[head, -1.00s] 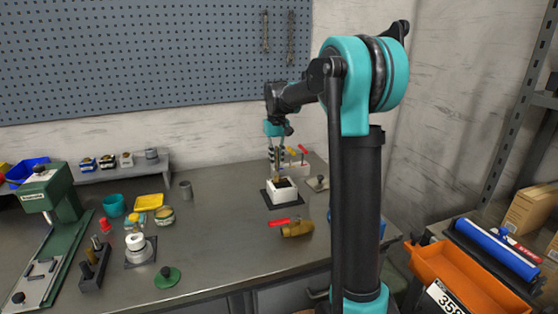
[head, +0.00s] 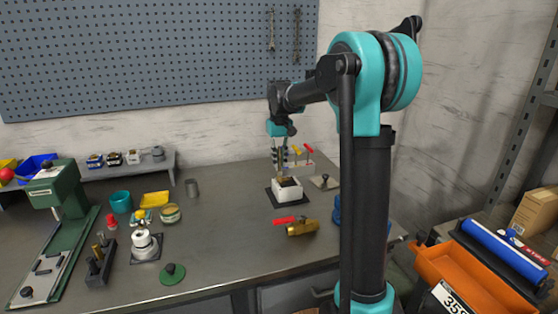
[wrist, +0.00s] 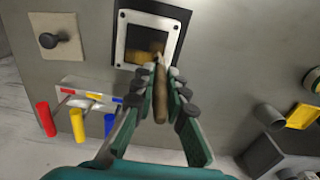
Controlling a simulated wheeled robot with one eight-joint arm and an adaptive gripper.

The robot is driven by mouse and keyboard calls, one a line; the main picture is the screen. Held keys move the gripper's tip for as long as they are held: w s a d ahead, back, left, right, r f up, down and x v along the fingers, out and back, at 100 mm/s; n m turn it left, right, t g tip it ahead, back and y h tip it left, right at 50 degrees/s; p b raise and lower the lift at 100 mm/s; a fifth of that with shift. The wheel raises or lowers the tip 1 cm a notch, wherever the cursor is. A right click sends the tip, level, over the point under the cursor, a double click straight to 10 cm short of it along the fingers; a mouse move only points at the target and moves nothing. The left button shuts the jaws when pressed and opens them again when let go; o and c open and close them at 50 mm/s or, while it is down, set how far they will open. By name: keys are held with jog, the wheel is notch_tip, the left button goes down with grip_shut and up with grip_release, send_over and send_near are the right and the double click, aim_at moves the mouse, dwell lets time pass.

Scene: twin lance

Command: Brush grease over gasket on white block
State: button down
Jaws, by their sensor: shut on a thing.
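The white block (head: 288,194) sits on a dark square mat at the back right of the bench. In the wrist view, its pale square rim (wrist: 121,40) surrounds a dark opening with a yellowish-brown patch low inside. I cannot make out the gasket clearly. My gripper (wrist: 168,76) is shut on a slim brush with a brown wooden handle (wrist: 161,98). The brush tip lies over the opening's lower right; whether it touches anything inside is unclear. In the head view my gripper (head: 281,166) is just above the block.
A rack of red, yellow and blue handles (wrist: 77,122) stands close beside the block. A plate with a black knob (wrist: 60,37) lies near it. A brass valve with a red lever (head: 301,229) lies in front. Several pots, trays and a green press (head: 60,195) fill the left side.

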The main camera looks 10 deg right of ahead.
jog(key=shift+s+d, duration=0.15)
jog(key=shift+s, duration=0.25)
jog(key=shift+d, duration=0.1)
jog(key=shift+w+d, duration=0.15)
jog(key=shift+d, duration=0.45)
jog(key=shift+d, duration=0.1)
jog(key=shift+w+d, duration=0.1)
jog(key=shift+d, duration=0.4)
jog(key=shift+w+d, duration=0.15)
jog(key=shift+d, duration=0.5)
jog(key=shift+d, duration=0.1)
